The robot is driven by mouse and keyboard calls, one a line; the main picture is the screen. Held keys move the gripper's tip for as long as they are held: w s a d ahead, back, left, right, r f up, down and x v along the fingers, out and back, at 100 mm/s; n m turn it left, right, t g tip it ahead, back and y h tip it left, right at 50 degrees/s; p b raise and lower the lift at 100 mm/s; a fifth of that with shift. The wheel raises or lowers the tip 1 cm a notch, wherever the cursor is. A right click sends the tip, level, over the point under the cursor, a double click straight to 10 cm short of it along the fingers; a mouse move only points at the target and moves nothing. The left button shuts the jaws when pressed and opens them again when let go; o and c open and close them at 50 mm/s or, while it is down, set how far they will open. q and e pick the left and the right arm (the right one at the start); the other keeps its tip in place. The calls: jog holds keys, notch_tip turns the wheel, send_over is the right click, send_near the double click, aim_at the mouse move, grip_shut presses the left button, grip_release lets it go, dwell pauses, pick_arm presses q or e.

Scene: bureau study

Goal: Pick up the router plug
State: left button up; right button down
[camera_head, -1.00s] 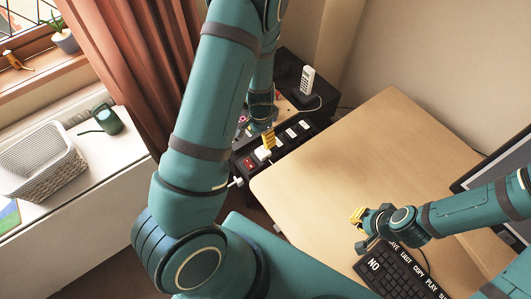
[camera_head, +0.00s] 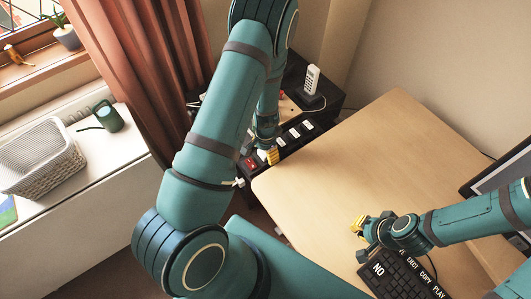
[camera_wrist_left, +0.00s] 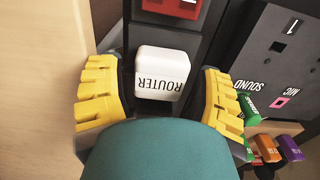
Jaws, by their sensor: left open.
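The white router plug (camera_wrist_left: 162,72), lettered ROUTER, sits on the dark power strip (camera_wrist_left: 160,16) in the left wrist view. My left gripper (camera_wrist_left: 155,98) is open, with one yellow finger on each side of the plug and a gap showing at least on the right. In the head view my left gripper (camera_head: 269,156) is down at the strip's near end, and a bit of the white plug (camera_head: 261,155) shows beside its yellow fingers. My right gripper (camera_head: 359,227) hangs over the desk by the keyboard; its jaw opening is not clear.
A red switch (camera_wrist_left: 178,7) is on the strip beside the plug. A dark box (camera_wrist_left: 285,45) with coloured plugs (camera_wrist_left: 268,148) is close to the right finger. A white phone (camera_head: 311,79) stands behind the strip. The wooden desk (camera_head: 350,150) is mostly clear.

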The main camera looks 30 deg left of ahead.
pick_arm(q)
jog(key=c, duration=0.9)
jog(key=shift+r, duration=0.1)
